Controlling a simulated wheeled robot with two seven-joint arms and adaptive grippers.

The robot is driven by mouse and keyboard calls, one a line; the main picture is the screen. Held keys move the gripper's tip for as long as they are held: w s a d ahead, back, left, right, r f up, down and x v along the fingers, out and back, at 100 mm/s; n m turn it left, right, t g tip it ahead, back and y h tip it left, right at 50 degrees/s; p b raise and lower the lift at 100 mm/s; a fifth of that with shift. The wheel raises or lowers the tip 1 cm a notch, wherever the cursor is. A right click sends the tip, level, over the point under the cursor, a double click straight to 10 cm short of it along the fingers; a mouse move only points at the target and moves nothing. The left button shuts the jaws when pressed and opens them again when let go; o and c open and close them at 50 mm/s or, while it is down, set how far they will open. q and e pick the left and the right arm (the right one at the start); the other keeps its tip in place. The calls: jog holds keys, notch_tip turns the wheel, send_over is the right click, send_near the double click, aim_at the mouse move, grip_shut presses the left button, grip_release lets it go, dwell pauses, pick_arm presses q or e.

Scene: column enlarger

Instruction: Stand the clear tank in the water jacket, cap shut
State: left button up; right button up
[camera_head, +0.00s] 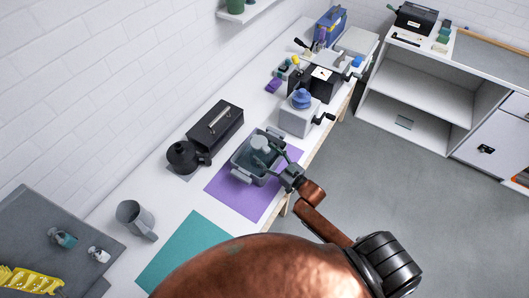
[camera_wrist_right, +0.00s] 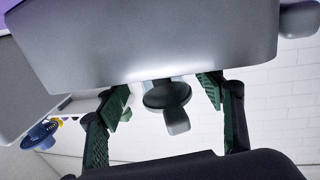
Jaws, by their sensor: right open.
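The water jacket is a grey open tub (camera_head: 240,172) on a purple mat (camera_head: 235,199). A pale, rounded, see-through piece (camera_head: 260,143), seemingly the clear tank, stands inside it; I cannot tell whether its cap is shut. My right gripper (camera_head: 270,160) reaches over the tub's near right side, its fingers open beside the pale piece. In the right wrist view, the open green-padded fingers (camera_wrist_right: 166,112) lie either side of a dark round piece with a grey tab (camera_wrist_right: 168,95). A large grey surface (camera_wrist_right: 150,40) fills the top there. My left gripper is not in view.
A black box with a handle (camera_head: 215,127) and a dark round pot (camera_head: 183,158) stand behind the tub. A grey box with a blue top (camera_head: 298,115) stands beyond it. A grey jug (camera_head: 135,217) and a teal mat (camera_head: 187,250) lie nearer.

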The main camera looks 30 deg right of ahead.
jog(key=shift+p+v, duration=0.7)
jog(key=shift+v, duration=1.25)
jog(key=v, duration=1.2)
